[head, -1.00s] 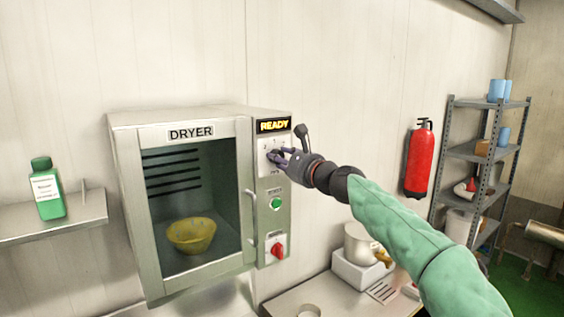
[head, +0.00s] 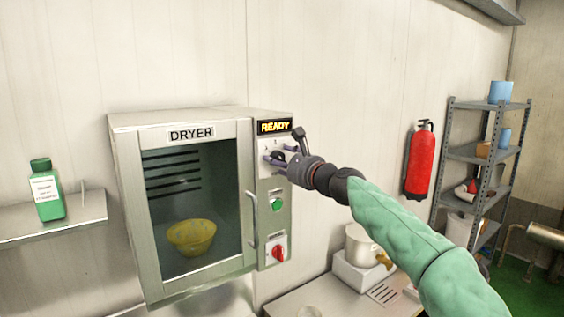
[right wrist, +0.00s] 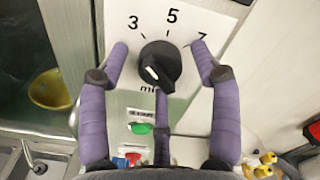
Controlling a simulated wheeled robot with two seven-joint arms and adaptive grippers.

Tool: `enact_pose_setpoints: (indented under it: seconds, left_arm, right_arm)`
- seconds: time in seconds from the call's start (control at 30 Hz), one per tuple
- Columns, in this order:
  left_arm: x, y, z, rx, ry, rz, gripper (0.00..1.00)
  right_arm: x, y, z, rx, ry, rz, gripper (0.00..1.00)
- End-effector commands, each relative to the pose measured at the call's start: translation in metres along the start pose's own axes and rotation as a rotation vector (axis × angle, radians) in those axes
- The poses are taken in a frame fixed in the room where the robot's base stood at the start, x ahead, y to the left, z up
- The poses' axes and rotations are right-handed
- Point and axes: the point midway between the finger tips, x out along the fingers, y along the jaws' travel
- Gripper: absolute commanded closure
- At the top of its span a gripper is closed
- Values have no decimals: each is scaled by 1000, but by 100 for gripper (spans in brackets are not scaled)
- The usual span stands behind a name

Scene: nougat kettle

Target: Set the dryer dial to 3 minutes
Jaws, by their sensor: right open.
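The dryer (head: 125,190) stands on the left, with its control panel (head: 275,232) on the right side. In the right wrist view the black dial (right wrist: 172,58) sits on a white plate marked 3, 5 and 7 above it. The dial's white mark is on its lower left side, away from these numbers. My right gripper (head: 272,158) is at the dial, which it mostly hides in the head view. Its purple fingers (right wrist: 160,58) are open around the dial, left, right and below; contact cannot be told. My left gripper is not in view.
Below the dial are a green button (head: 277,205) and a red switch (head: 278,253). The dryer's door handle (head: 252,222) is just left of the panel. A yellow bowl (head: 191,236) is inside. A pot (head: 362,244) stands on the lower right counter.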

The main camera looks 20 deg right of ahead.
Motion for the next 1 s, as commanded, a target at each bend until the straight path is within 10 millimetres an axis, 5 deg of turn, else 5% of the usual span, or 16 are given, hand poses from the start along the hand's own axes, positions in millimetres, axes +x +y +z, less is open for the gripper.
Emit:
enact_pose_setpoints:
  seconds: [0.33, 1.0]
  left_arm:
    - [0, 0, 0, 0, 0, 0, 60]
    - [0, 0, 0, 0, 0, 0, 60]
  right_arm:
    - [-15, -2, 1, 1, -1, -3, 36]
    - [-107, -1, 0, 1, 0, -1, 36]
